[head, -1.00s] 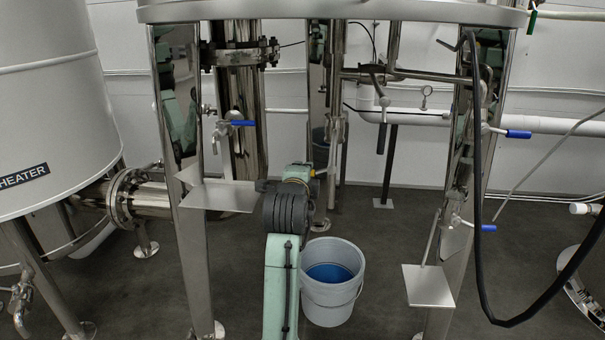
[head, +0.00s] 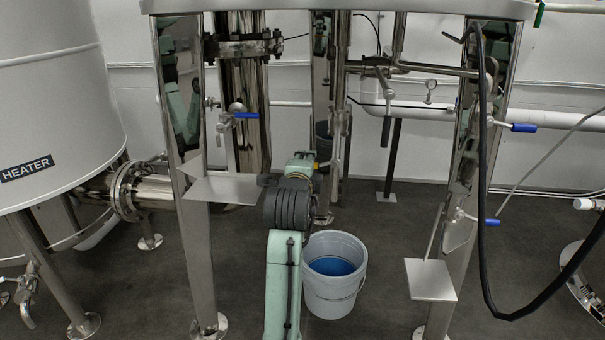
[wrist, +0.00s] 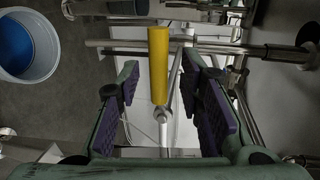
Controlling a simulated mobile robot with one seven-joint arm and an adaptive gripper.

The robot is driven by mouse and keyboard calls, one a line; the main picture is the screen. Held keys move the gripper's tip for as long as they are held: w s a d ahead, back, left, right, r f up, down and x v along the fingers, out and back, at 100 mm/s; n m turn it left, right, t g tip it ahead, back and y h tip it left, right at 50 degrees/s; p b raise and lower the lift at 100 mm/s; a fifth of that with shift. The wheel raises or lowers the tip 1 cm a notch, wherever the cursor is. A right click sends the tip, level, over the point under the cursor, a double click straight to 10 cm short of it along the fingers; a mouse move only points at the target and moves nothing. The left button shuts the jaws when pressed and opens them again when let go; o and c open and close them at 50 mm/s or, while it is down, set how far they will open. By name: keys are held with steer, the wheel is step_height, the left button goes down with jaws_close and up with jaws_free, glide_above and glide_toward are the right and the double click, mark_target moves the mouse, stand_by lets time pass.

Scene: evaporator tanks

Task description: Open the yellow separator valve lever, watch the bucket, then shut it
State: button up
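The yellow lever (wrist: 158,65) runs up and down in the wrist view, its lower end at a metal pivot. My gripper (wrist: 160,78) is open, with one purple-padded finger on each side of the lever. Gaps show on both sides, so the fingers are apart from it. The pale bucket (head: 335,296) stands on the floor right of my arm in the head view, with blue inside; it also shows at the upper left of the wrist view (wrist: 62,55). In the head view my arm hides the gripper, and the lever cannot be made out clearly.
Steel tank legs (head: 197,250) stand on both sides. Small steel plates stick out at the left (head: 222,190) and right (head: 430,280). Blue-handled valves (head: 523,128) and a black hose (head: 482,200) are at the right. The heater tank (head: 55,110) is at the left.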

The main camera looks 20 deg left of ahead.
steer(key=v, duration=1)
steer(key=shift+s, duration=0.35)
steer(key=shift+d+r, duration=0.1)
